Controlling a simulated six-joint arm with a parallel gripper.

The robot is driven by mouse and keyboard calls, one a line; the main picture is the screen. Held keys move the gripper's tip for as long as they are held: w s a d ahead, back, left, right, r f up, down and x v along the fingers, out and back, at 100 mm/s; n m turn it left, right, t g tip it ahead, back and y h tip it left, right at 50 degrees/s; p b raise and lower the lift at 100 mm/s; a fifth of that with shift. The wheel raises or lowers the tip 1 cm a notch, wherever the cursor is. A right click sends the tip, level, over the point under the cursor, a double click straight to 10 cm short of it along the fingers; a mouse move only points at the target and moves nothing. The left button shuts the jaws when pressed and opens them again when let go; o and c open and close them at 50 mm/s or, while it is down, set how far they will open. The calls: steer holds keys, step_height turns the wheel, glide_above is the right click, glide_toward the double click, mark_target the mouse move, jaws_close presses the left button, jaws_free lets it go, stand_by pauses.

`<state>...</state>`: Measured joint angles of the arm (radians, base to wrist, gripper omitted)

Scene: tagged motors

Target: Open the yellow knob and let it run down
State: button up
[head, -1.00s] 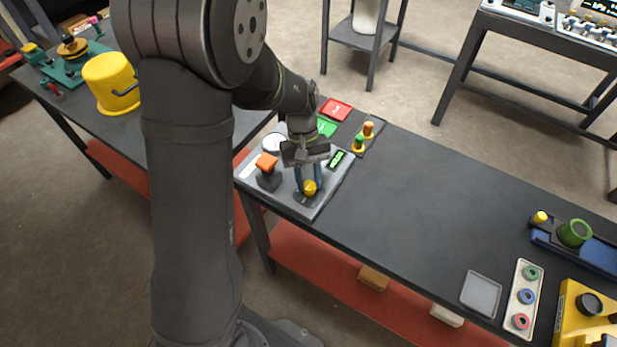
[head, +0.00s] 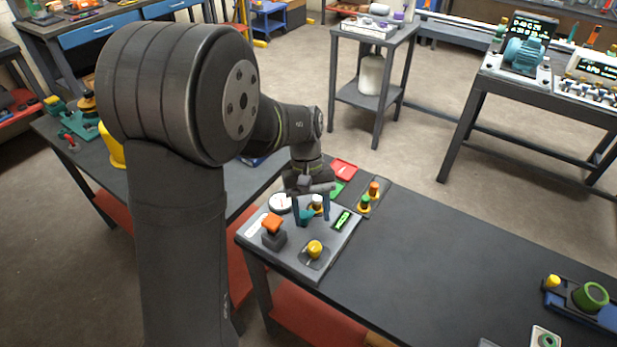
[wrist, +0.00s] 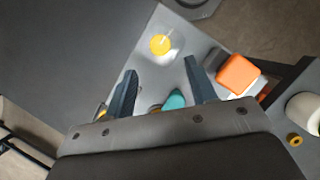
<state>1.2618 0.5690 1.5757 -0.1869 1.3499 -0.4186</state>
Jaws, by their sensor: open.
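The yellow knob (head: 315,248) sits on a dark plate at the front right of a grey panel. It also shows in the wrist view (wrist: 160,44), beyond the fingertips, with a thin pale mark beside it. My gripper (head: 312,218) is open and apart from the yellow knob, over the back part of the panel. In the wrist view the two fingers (wrist: 160,68) stand wide apart with nothing gripped. A teal part (wrist: 174,101) shows between them, partly hidden by the gripper body. A green-lit display (head: 343,220) is on the panel's right; its reading is too small to tell.
An orange-topped block (head: 272,223) stands left of the yellow knob. A round white dial (head: 279,202) is behind it. Red tray (head: 343,169) and orange and green pegs (head: 370,195) are behind and right.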

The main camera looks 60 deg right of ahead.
mark_target(315, 246)
steer(key=v, duration=0.9)
steer(key=shift+d+r, duration=0.15)
steer(key=shift+r, duration=0.2)
steer(key=shift+f, duration=0.1)
steer(key=x, duration=1.7)
steer(key=shift+f, duration=0.15)
